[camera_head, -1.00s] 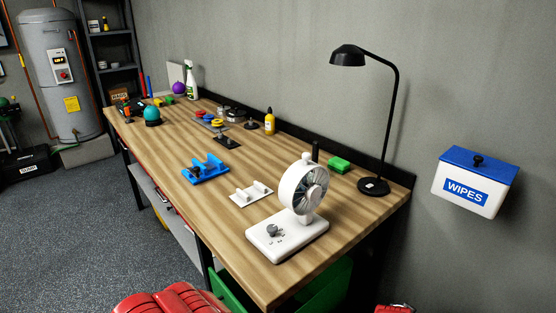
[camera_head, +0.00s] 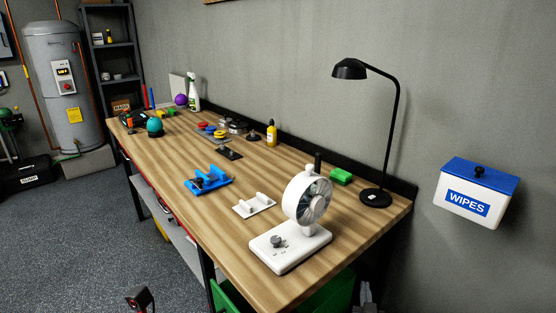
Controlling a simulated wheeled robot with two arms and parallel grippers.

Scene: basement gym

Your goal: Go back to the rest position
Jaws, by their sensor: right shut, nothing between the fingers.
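My right gripper (camera_head: 365,292) shows at the bottom edge, right of centre, as grey fingers pointing up. It is shut and empty, low beside the near end of the wooden workbench (camera_head: 215,215) and touching nothing on its top. A small dark part at the bottom left seems to belong to my left arm. My left gripper's fingers cannot be made out.
A white fan (camera_head: 305,200) stands near the bench's front end, with a white holder (camera_head: 254,206) and a blue holder (camera_head: 208,180) behind it. A black lamp (camera_head: 375,198) stands at right. Green bins (camera_head: 335,293) are below. Floor at left is clear.

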